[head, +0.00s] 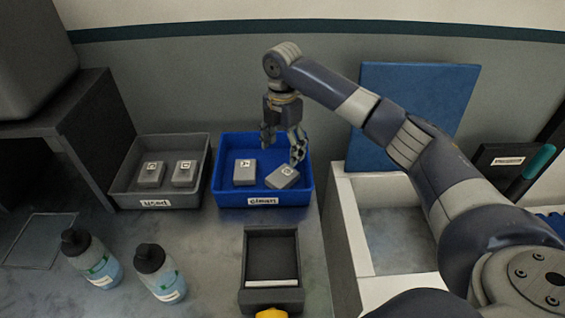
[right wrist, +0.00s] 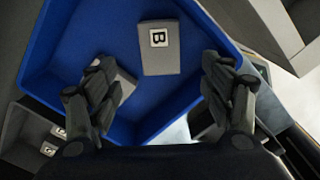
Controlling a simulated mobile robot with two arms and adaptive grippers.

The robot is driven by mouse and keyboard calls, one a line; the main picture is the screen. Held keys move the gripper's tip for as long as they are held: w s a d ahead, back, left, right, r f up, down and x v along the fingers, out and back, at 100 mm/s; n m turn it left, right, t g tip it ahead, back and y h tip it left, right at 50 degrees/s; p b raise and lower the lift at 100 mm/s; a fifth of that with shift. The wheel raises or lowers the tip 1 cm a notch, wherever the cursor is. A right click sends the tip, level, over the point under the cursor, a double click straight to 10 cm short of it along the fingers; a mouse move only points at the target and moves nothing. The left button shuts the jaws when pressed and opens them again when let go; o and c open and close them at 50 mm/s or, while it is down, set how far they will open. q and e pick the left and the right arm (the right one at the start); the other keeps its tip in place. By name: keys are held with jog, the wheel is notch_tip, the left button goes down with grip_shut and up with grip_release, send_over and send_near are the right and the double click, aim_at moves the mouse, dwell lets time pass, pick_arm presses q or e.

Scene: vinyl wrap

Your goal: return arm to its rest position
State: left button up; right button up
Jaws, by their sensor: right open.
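My right arm (head: 430,165) reaches in from the right, and its gripper (head: 283,146) hangs over the blue tray (head: 300,198) with fingers spread and nothing between them. Two grey blocks lie in that tray: a left one (head: 245,173) and a tilted right one (head: 282,178), just below one fingertip; I cannot tell whether they touch. The right wrist view shows my open fingers (right wrist: 160,78) over the blue tray (right wrist: 60,60). A block marked B (right wrist: 168,50) lies between and beyond them, and another is partly hidden behind the left finger. My left gripper is not in view.
A grey tray (head: 122,198) with two blocks stands left of the blue one. Two bottles (head: 92,262) (head: 160,275) stand at front left. A dark holder (head: 270,295) sits in front. A white-rimmed box (head: 352,235) and upright blue panel (head: 415,110) are right, near my arm.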

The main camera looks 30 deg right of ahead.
notch_tip(320, 180, up, 2)
jog(key=shift+r, duration=0.1)
dwell(0.5)
